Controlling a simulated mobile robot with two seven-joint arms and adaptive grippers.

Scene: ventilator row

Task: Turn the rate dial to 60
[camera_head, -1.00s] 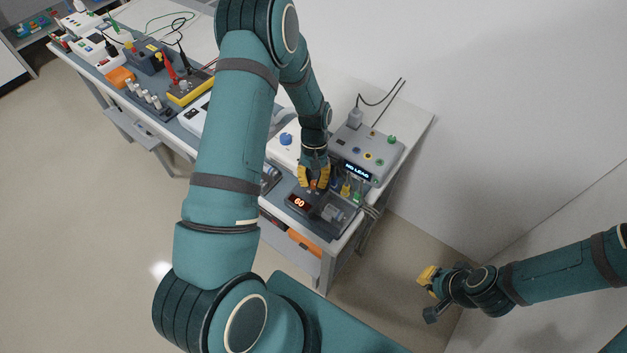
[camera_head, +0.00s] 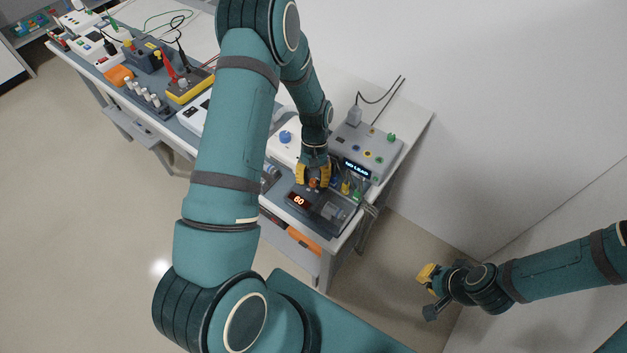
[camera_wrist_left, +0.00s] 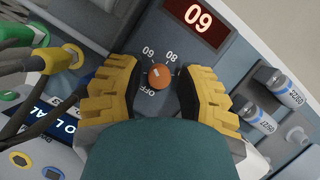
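The orange rate dial (camera_wrist_left: 160,76) sits on a dark grey panel, with printed marks OFF, 60 and 80 around it. A small pale mark on its top lies toward the 60 side. The red display (camera_head: 299,201) reads 60; it also shows upside down in the left wrist view (camera_wrist_left: 200,17). My left gripper (camera_head: 313,178) is open over the panel, its yellow fingers on either side of the dial with a gap at each side in the left wrist view (camera_wrist_left: 158,85). My right gripper (camera_head: 428,293) is open and empty, away from the bench at the lower right.
A grey box (camera_head: 367,145) with a lit text screen stands behind the panel. Coloured plugs and cables (camera_wrist_left: 25,65) lie close beside one left finger. Small labelled vials (camera_wrist_left: 280,85) stand beyond the other finger. A yellow meter (camera_head: 190,88) and other devices fill the bench to the left.

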